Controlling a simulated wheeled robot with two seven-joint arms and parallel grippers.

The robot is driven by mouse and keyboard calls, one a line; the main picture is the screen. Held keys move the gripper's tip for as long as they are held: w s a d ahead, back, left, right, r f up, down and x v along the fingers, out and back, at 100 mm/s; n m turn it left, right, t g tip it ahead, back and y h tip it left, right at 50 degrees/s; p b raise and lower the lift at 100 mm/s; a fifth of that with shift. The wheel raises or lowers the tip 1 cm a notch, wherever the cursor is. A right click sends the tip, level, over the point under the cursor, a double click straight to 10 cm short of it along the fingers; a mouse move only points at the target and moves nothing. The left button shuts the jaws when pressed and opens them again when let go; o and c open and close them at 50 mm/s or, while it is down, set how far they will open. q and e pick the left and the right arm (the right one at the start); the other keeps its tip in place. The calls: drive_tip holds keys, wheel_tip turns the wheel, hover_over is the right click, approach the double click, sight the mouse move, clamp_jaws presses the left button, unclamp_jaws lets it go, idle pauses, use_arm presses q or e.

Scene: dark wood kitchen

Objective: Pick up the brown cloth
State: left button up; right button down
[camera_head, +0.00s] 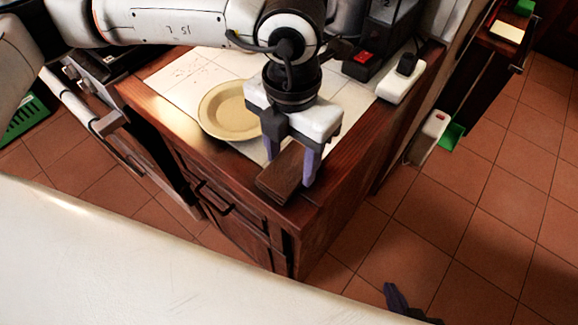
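The brown cloth (279,179) looks like a flat dark-brown rectangle at the front corner of the wooden counter (330,205). My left gripper (292,168) reaches down over it from above, with its purple fingers spread apart, one on each side of the cloth. The cloth appears to rest on the counter; I cannot tell whether the fingers touch it. My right gripper (410,306) shows only in part at the bottom edge, low over the floor and away from the counter; its opening cannot be made out.
A yellowish plate (228,112) lies on the white tiled top (185,70), left of my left gripper. A white power strip (402,82) and a dark appliance (372,55) stand at the back right. Open tiled floor (460,215) lies to the right.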

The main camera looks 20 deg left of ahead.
sight(291, 165)
use_arm(q)
drive_tip(key=c, duration=0.4)
drive_tip(key=shift+r, duration=0.1)
wheel_tip(291, 165, up, 10)
drive_tip(key=shift+f+b, duration=0.1)
drive_tip(key=shift+b, duration=0.3)
